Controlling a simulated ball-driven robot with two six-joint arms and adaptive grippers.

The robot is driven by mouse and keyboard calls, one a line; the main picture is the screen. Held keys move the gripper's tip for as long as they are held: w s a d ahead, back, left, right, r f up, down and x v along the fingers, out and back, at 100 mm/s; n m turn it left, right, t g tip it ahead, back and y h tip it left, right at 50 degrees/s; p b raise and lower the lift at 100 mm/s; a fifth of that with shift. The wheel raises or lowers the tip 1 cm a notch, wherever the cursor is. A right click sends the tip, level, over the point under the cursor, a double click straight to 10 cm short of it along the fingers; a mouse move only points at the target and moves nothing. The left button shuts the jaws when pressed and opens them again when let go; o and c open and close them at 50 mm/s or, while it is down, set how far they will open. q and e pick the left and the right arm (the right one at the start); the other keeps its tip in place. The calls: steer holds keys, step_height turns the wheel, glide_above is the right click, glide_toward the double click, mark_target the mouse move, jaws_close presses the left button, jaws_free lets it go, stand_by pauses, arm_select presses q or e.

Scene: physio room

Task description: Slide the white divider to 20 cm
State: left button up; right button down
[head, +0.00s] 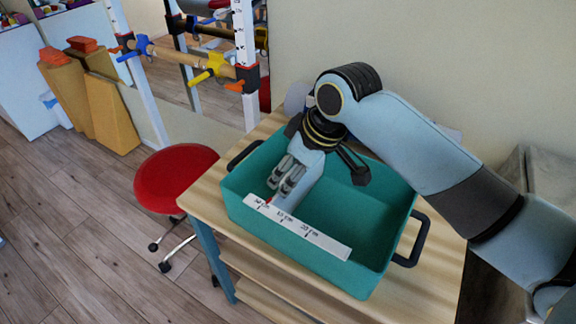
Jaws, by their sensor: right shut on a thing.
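A teal tub (375,235) stands on a wooden table, with a white scale strip (325,243) along its near wall. The strip's marks seem to read 10, 15 and 20 cm from left to right. My right gripper (284,183) reaches down into the left half of the tub and is shut on the white divider (309,184), a pale panel mostly hidden by the gripper. A small red mark (268,203) shows at the strip, near the 10 cm label and left of the 20 cm label. My left gripper is not in view.
The tub has dark handles at its left (245,154) and right (412,242) ends. Its right half is empty. A red stool (172,178) stands left of the table (400,300). The wall is close behind the table.

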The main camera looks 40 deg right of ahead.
steer(key=s+d+p, duration=0.3)
steer(key=s+p, duration=0.3)
steer(key=s, duration=0.3)
steer(key=shift+f, duration=0.2)
steer(key=shift+c, duration=2.2)
jaws_free()
steer(key=shift+o, duration=0.2)
steer(key=shift+r, duration=0.1)
steer(key=v, duration=1.2)
